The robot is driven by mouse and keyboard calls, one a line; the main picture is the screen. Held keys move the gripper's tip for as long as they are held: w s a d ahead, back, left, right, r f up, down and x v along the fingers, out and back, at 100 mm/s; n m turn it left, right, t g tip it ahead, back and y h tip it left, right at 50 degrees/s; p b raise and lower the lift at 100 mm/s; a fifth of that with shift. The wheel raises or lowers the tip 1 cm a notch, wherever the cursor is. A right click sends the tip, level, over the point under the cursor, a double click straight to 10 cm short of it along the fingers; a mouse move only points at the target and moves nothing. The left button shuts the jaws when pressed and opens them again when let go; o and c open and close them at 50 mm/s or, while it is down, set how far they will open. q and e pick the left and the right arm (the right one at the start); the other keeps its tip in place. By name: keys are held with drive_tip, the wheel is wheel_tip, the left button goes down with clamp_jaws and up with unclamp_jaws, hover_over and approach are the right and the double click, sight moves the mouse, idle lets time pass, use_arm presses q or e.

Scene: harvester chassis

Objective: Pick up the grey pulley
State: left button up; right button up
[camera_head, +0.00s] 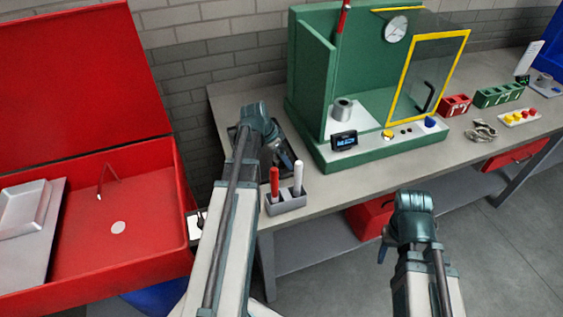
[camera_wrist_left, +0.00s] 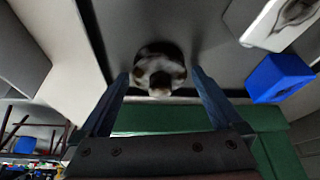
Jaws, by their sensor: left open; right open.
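A rounded grey-and-dark metal piece (camera_wrist_left: 160,72) sits between the spread fingers of my left gripper (camera_wrist_left: 160,85) in the left wrist view. I cannot tell for sure that it is the grey pulley, or whether the fingers touch it. In the head view my left gripper (camera_head: 286,152) is over the bench beside the dark tray, partly hidden by its own arm. A grey ring-shaped part (camera_head: 342,107) stands on the green machine's pale plate, and another grey round part (camera_head: 543,79) is at the far right. My right gripper (camera_head: 384,252) is open and empty in front of the bench.
The green machine (camera_head: 325,72) with a yellow-framed door stands on the grey bench (camera_head: 330,196). A holder (camera_head: 286,206) with a red and a white stick is near the front edge. Red and green blocks (camera_head: 497,95) are to the right. An open red box (camera_head: 150,235) is at left.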

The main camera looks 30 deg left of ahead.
use_arm(q)
clamp_jaws()
idle(0.3)
drive_tip(key=shift+r, duration=0.1)
